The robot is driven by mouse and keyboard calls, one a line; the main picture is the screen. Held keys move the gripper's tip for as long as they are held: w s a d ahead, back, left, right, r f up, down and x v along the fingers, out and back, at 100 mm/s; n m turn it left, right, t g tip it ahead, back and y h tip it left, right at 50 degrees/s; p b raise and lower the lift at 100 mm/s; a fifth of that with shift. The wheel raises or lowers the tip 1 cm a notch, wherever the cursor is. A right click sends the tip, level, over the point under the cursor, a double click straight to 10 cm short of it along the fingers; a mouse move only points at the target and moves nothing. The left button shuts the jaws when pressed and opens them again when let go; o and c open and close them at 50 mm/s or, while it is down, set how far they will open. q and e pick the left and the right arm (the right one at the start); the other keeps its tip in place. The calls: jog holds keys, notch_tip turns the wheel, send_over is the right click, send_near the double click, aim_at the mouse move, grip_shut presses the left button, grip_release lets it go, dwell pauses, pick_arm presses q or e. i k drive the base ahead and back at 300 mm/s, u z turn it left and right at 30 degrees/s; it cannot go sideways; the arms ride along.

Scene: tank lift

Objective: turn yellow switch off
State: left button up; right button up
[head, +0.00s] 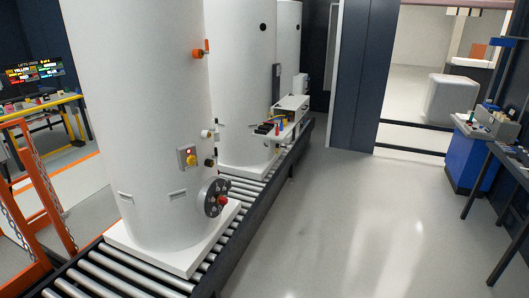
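A small grey box with a yellow and red switch (188,158) is mounted low on the side of the nearest white tank (140,110). The switch is small in the picture, and I cannot tell its position. Neither of my grippers shows in the head view.
The tank stands on a roller conveyor (95,275), with more white tanks behind. A dark round flange (213,197) and an orange-handled valve (202,49) stick out from it. An orange frame (45,190) stands left. The grey floor (350,220) at right is clear.

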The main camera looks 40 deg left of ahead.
aim_at(191, 160)
jog(key=z, duration=0.1)
jog(key=i, duration=1.35)
jog(key=u, duration=0.25)
